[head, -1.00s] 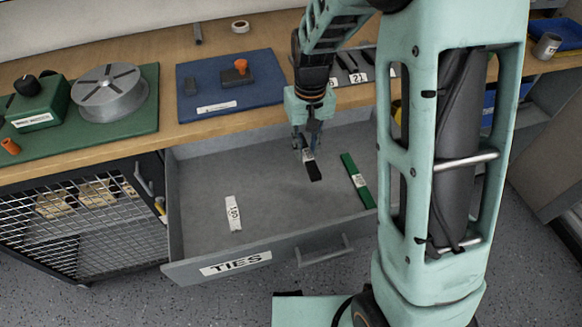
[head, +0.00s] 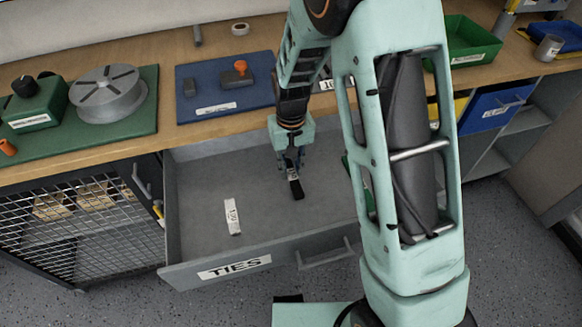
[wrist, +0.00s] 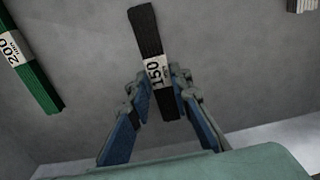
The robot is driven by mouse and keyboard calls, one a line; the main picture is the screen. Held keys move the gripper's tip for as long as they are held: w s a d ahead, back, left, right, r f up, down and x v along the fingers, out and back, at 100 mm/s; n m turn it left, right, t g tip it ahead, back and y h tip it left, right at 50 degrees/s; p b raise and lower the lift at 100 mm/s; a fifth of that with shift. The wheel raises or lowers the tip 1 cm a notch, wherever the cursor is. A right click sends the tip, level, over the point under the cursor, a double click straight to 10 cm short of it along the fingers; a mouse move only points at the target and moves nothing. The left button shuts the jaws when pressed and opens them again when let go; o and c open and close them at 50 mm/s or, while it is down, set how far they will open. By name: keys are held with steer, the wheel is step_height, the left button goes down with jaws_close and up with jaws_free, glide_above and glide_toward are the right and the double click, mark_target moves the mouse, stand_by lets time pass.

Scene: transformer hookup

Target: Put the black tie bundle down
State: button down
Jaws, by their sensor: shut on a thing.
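My gripper (head: 291,164) is inside the open drawer, pointing down. It is shut on the black tie bundle (head: 297,190). In the wrist view, the blue-padded fingers (wrist: 160,92) close on the bundle (wrist: 147,30) near its white "150" label, and most of its black length sticks out beyond the fingers. Whether the bundle touches the drawer floor or hangs just above it, I cannot tell. The grey drawer (head: 185,205) has a "TIES" label on its front.
A white bundle (head: 232,216) lies on the drawer floor to the left. A green bundle with a "200" label (wrist: 32,72) lies on the other side, mostly hidden by my arm in the head view. Drawer floor between them is bare. The wooden worktop stands behind.

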mark_target(291, 172)
steer(key=c, duration=1.8)
jaws_free()
steer(key=shift+f, duration=0.1)
steer(key=shift+o, duration=0.2)
step_height(291, 172, up, 12)
steer(key=p, duration=0.2)
